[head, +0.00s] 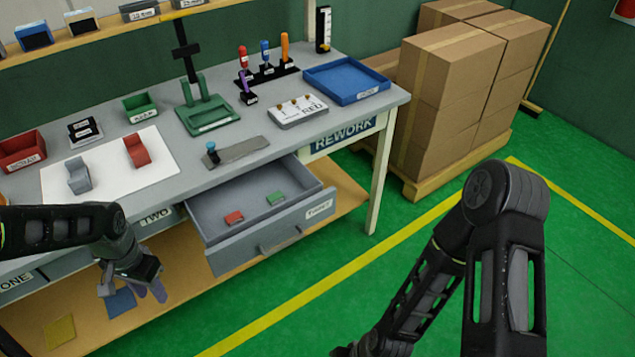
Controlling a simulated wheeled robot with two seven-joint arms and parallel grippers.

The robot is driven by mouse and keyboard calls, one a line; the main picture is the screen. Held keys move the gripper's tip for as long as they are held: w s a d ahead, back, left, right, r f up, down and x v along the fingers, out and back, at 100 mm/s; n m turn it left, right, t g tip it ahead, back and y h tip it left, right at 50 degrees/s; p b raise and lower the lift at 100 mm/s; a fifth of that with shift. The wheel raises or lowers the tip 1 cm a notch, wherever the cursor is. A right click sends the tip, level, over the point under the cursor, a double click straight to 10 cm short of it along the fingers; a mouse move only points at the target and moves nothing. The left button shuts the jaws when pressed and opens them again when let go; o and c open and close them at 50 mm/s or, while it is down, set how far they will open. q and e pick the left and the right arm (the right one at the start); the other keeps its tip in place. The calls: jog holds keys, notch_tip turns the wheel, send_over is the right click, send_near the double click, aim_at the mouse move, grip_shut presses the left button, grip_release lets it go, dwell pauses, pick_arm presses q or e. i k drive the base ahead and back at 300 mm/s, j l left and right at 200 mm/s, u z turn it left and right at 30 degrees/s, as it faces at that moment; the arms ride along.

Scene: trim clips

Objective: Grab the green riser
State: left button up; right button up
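A small green block (275,198), the likeliest green riser, lies on the floor of the open grey drawer (240,200), toward its right side. A small red block (234,217) lies to its left in the same drawer. A larger green stand (208,115) with two upright prongs is on the bench top. My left gripper (132,286) is in front of the bench, left of and below the open drawer. Its fingers look spread and empty, away from both blocks.
The drawer front (270,240) juts out from the bench. On the bench are a blue tray (346,82), a green bin (140,106), a red clip (136,150) and a grey clip (78,176) on a white sheet. Cartons (450,80) stand right; the green floor between is clear.

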aim_at(276, 197)
jog(key=i+j+z, duration=0.2)
jog(key=z, duration=0.3)
jog(key=i+j+z, duration=0.3)
jog(key=z, duration=0.15)
jog(key=i+j+z, duration=0.15)
jog(key=j+z, duration=0.35)
jog(key=l, duration=0.1)
